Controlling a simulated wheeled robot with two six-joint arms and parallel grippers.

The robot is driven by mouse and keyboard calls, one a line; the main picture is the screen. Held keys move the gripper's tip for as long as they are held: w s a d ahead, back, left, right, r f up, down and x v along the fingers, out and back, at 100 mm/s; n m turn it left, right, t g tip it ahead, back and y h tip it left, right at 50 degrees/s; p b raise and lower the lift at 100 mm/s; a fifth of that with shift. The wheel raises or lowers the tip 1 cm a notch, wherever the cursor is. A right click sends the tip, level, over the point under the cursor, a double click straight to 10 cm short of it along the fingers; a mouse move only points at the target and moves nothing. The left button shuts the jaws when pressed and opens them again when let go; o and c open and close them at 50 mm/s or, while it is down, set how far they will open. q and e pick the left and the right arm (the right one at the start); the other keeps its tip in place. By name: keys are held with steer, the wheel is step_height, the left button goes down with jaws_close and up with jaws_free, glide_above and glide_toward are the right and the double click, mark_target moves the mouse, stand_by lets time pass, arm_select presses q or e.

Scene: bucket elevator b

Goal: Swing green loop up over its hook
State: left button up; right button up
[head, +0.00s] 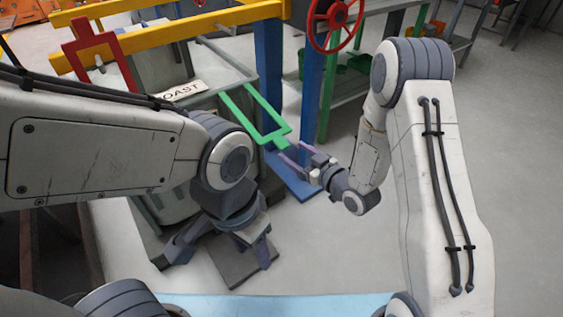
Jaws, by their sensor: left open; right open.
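The green loop (270,108) is a flat rectangular frame. It slopes down and to the right from the grey machine, with a short tab at its lower end. My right gripper (290,149) is open, with its two purple-tinted fingers at the tab's end. I cannot tell whether they touch it. My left gripper (222,247) is open and empty, low in front of the machine and pointing down. I cannot make out the green loop's hook; my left arm covers part of the machine.
A grey machine (168,62) carries a partly hidden sign (183,90). A red frame (97,44) stands at a yellow beam (170,36). Blue posts (268,62) and a red handwheel (335,17) are behind the loop. Open floor lies to the right.

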mark_target(286, 147)
arm_select(q)
step_height(286, 147, down, 4)
steer(key=shift+r+b, duration=0.1)
steer(key=shift+b, duration=1)
arm_select(e)
steer(key=w+a+f, duration=0.1)
steer(key=w, duration=0.1)
steer(key=w+a+f+t, duration=0.1)
steer(key=w, duration=0.2)
steer(key=w+a+f+t+y, duration=0.1)
steer(key=w+a, duration=0.1)
steer(key=shift+w+m, duration=0.4)
jaws_close()
